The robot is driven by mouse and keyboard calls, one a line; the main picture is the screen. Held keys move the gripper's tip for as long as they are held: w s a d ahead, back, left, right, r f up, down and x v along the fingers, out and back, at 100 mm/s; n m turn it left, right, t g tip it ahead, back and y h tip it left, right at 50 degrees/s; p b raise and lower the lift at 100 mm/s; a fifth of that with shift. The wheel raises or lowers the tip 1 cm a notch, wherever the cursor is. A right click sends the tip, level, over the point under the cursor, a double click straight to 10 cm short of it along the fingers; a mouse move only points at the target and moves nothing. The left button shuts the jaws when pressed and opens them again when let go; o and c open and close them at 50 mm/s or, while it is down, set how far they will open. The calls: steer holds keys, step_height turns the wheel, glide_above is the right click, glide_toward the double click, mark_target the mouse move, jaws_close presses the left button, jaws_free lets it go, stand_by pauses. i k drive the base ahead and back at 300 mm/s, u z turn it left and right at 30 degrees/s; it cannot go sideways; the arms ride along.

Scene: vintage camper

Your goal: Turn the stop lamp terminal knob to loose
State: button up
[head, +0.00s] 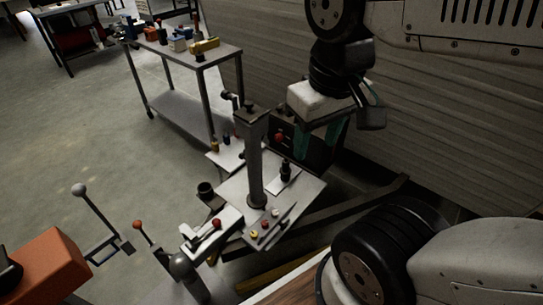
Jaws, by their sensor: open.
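A small panel (281,229) with several small coloured knobs sits at the front of a grey metal plate (313,190). A yellow knob (253,234), a red knob (265,224) and a pale knob (275,212) stand in a row on it. No labels can be read, so I cannot tell which is the stop lamp terminal knob or how it is set. My gripper (320,143), with teal fingers, hangs open and empty above and behind the plate, apart from the knobs.
A grey post (255,160) rises from the plate beside the knobs. A black bottle-like part (286,171) stands to its right. A red-knobbed lever (138,226) and an orange block (43,268) are at the lower left. A metal cart (175,50) stands behind; open floor lies left.

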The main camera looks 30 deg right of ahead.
mark_target(265, 223)
steer(key=k, duration=1.3)
steer(key=u, duration=0.6)
steer(key=i, duration=1.15)
steer(key=z, duration=0.8)
steer(key=i, duration=0.6)
steer(key=z, duration=0.7)
